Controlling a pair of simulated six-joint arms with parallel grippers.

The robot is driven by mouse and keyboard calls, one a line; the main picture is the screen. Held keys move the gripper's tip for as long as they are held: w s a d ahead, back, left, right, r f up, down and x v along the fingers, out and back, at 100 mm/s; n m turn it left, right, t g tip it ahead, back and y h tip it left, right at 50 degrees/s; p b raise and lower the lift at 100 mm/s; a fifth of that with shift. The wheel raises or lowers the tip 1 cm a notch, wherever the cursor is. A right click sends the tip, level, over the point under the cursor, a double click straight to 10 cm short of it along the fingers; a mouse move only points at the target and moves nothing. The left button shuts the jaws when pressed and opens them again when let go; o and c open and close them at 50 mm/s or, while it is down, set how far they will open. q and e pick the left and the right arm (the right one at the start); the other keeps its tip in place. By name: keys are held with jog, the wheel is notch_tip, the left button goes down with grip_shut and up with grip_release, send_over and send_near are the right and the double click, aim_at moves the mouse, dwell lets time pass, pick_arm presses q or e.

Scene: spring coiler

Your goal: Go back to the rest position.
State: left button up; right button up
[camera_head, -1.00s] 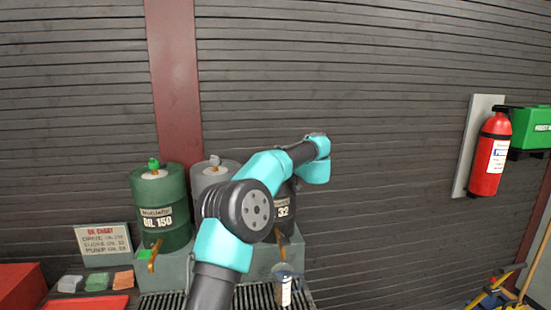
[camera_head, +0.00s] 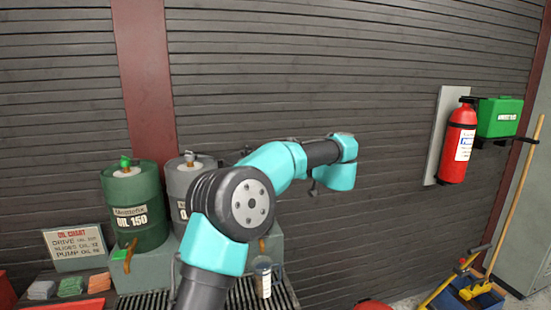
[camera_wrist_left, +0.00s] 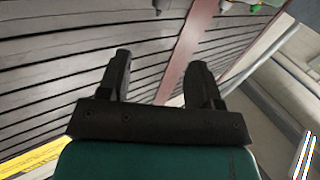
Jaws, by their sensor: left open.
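My left gripper (camera_wrist_left: 159,85) shows in the left wrist view with its two dark fingers spread apart and nothing between them. Beyond the fingers are the slatted grey wall and a red post. In the head view my teal and black arm rises from the bottom and bends to the right in front of the oil drums. The fingers cannot be made out in that view. My right gripper is in neither view.
A green oil drum (camera_head: 137,205) and a grey drum (camera_head: 180,190) stand on a bench at left. A clear jug (camera_head: 262,277) stands on the grate. A fire extinguisher (camera_head: 458,145) and a green first-aid box (camera_head: 499,117) are on the wall at right.

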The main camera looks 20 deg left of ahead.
pick_arm(q)
jog(key=shift+s+d, duration=0.15)
jog(key=shift+d, duration=0.5)
